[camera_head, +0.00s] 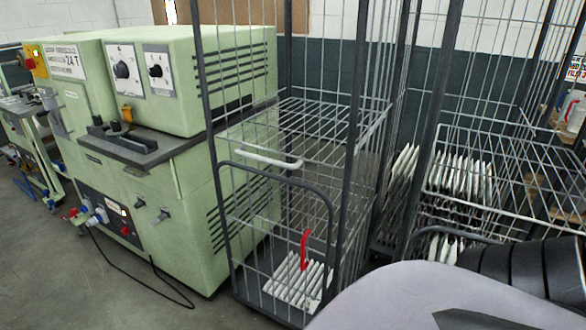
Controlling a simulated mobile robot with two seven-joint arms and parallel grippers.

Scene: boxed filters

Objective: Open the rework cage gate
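A tall wire cage (225,140) stands in the middle, with dark posts and a wire shelf. Its low front gate (275,170) has a rounded dark grey tube frame and wire mesh. The gate stands upright across the lower front and looks closed. A red handle or latch (304,250) is on the gate's right part. A white bar handle (270,159) is above the gate. White boxed filters (298,280) stand low in this cage. No label shows which cage is the rework cage. Neither of my grippers is in view.
A second wire cage (500,180) with several rows of white filters (460,178) stands to the right. A green machine (170,100) is close on the left. A black cable (125,275) lies on the floor. My own arm parts fill the lower right and hide floor there.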

